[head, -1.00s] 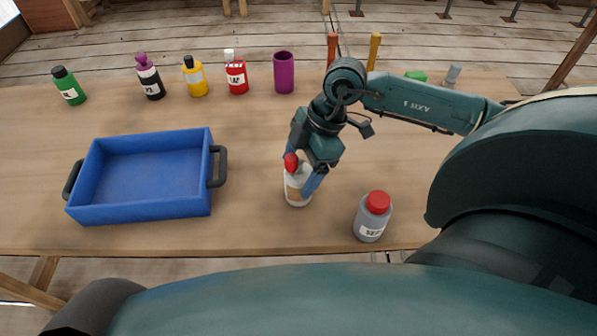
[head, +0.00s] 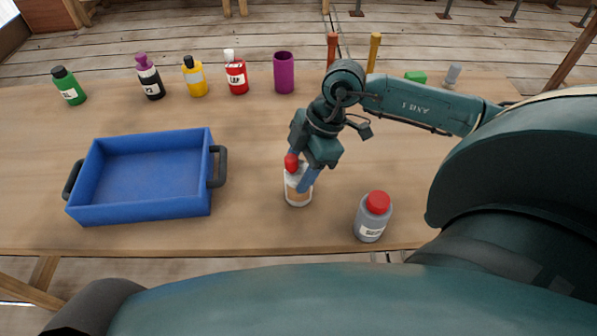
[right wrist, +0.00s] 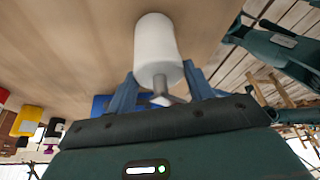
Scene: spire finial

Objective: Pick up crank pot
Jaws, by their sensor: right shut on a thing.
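The crank pot is most likely the white pot (head: 293,197) with a brown label and a red knob, upright on the table right of the blue tray. My right gripper (head: 303,180) reaches down onto it from above, with its blue fingers at the pot's upper part. In the right wrist view the pot is a plain white cylinder (right wrist: 156,45) with a short grey stem, between the two fingers (right wrist: 160,92). The gripper is shut on it. The pot's base appears to rest on the table. My left gripper is not in view.
A blue tray (head: 140,215) with dark handles stands empty at left. A grey bottle with a red cap (head: 372,217) stands close by at the right, near the front edge. Several bottles and a purple cup (head: 284,73) line the back. The table behind the pot is clear.

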